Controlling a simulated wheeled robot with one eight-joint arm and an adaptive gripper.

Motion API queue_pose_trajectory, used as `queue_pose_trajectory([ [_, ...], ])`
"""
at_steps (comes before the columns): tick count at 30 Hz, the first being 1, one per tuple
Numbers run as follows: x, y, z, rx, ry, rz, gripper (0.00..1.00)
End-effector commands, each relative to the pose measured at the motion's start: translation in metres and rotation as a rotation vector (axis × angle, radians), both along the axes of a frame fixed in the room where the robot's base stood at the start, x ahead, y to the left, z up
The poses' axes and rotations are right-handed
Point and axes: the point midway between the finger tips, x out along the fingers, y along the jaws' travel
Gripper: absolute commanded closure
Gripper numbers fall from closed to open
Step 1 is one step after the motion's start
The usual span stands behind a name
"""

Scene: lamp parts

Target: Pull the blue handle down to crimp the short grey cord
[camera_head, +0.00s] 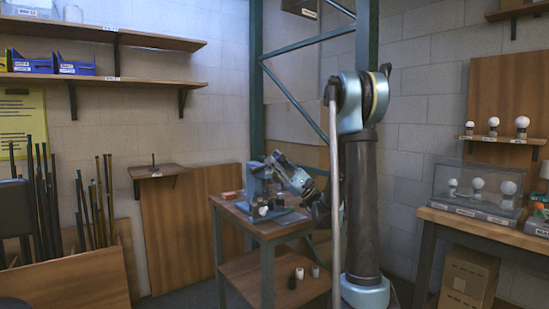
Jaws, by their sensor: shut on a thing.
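A small blue press (258,181) stands on the wooden bench in the middle of the view. My gripper (275,160) is at the upper right side of this press, with my wrist reaching to it from the lower right. The gripper is small here; it appears shut on the blue handle, which it largely covers. The short grey cord cannot be made out at this size. Small round white and dark parts (264,210) sit at the front of the press.
The wooden bench (236,217) has a lower shelf (262,276) with several small cylinders. A green metal upright stands close behind the bench. At right, a table (500,234) bears a clear case with bulbs. Rods stand at left.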

Motion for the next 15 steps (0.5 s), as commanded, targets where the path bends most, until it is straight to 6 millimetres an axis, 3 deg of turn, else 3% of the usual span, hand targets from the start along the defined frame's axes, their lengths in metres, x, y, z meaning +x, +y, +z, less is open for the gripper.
queue_pose_trajectory([
  [15, -0.004, -0.004, -0.015, 0.053, -0.071, -0.003, 1.00],
])
